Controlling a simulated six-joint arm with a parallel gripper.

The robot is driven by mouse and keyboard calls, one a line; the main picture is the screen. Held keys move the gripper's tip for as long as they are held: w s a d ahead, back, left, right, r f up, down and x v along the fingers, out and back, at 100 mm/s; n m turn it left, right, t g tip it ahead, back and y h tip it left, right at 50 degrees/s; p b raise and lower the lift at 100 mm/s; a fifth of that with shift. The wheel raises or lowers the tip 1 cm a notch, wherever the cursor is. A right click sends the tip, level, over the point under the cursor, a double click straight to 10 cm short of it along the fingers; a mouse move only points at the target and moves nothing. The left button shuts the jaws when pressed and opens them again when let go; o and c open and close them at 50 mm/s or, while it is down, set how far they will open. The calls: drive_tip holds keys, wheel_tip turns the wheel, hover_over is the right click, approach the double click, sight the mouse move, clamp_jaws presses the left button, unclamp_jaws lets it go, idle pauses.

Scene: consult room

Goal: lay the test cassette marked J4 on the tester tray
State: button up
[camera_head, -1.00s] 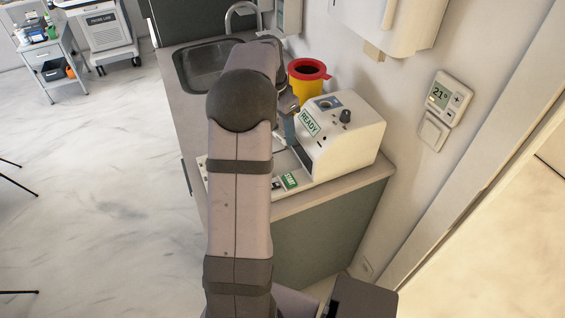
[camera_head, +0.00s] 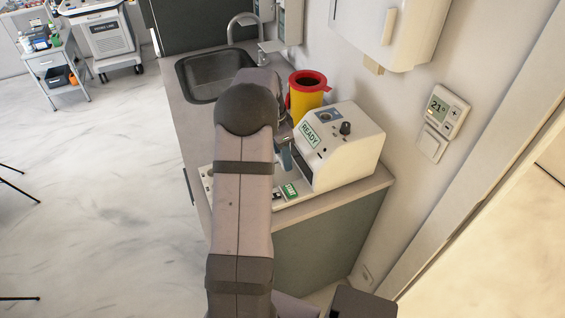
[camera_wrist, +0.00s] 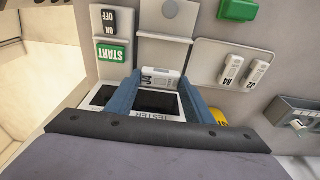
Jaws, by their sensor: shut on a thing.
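A white test cassette (camera_wrist: 160,78) is between the blue fingertips of my gripper (camera_wrist: 160,88) in the wrist view. Its mark is upside down and looks like J4, though small. My gripper is shut on it. The tester (camera_head: 342,145), a white machine with a READY display, stands on the counter in the head view. The tester tray, a white frame lettered TESTER (camera_wrist: 155,113) with dark openings, lies below and between the fingers in the wrist view. I cannot tell whether the cassette touches it. In the head view my arm hides the cassette, and one blue finger shows beside the tester.
Two marked cassettes (camera_wrist: 231,70) (camera_wrist: 257,71) lie on a pale holder at right in the wrist view. A green START button (camera_wrist: 112,53) and an ON/OFF switch (camera_wrist: 108,20) are at left. A yellow bin with red lid (camera_head: 307,91) and a sink (camera_head: 214,75) are behind.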

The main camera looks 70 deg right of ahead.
sight(281, 159)
drive_tip(key=shift+f+p, duration=0.65)
drive_tip(key=shift+f, duration=1.5)
drive_tip(key=shift+f, duration=0.15)
drive_tip(key=o, duration=0.7)
wheel_tip(281, 159, up, 12)
drive_tip(key=w+a+b, duration=0.1)
drive_tip(key=b, duration=0.2)
drive_tip(key=shift+w+a, duration=0.15)
